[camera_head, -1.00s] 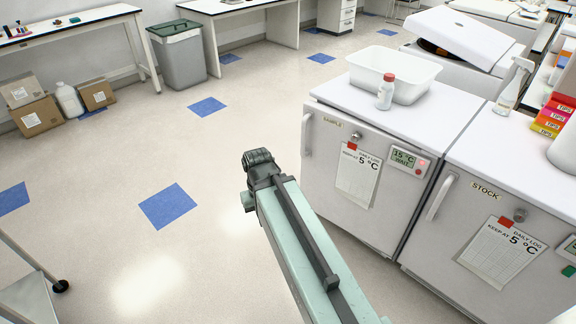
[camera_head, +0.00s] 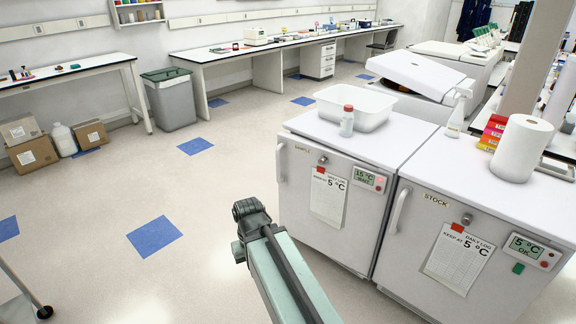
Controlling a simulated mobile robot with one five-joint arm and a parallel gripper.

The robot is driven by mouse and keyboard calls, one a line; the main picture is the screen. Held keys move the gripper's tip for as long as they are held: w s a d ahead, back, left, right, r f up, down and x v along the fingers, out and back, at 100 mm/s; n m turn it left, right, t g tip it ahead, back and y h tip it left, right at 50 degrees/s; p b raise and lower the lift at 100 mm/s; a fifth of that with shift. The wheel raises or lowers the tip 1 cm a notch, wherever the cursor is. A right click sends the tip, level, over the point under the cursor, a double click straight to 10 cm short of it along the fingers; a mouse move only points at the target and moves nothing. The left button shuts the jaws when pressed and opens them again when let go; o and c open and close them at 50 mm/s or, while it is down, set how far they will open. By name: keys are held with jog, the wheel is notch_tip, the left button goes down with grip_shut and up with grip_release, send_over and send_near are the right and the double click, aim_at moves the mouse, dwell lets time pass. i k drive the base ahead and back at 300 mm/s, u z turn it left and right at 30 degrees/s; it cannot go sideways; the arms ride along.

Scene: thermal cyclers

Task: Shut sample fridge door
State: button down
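The sample fridge is a low white unit, and its grey door (camera_head: 345,222) faces me, right of centre. The door has a SAMPLE label, a vertical handle (camera_head: 280,163) at its left edge, a paper log (camera_head: 328,198) and a display (camera_head: 369,179) reading 15 °C with a red light. I cannot tell whether the door is fully shut or slightly ajar. My gripper (camera_head: 247,210) is the dark end of my pale green arm, left of the door and apart from it in the picture. Its fingers do not show clearly, and I see nothing held.
The stock fridge (camera_head: 415,258) stands close on the right, its display at 5 °C. A white tub (camera_head: 375,112) and a red-capped bottle (camera_head: 347,122) sit on the sample fridge. Open floor lies to the left, with a grey bin (camera_head: 172,103) and a cart (camera_head: 18,308).

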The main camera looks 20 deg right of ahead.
aim_at(316, 200)
jog(key=u, duration=0.05)
jog(key=i, duration=0.9)
jog(key=u, duration=0.6)
jog(key=i, duration=0.75)
jog(key=u, duration=0.55)
jog(key=k, duration=0.7)
jog(key=u, duration=0.2)
jog(key=i, duration=0.7)
jog(key=z, duration=0.1)
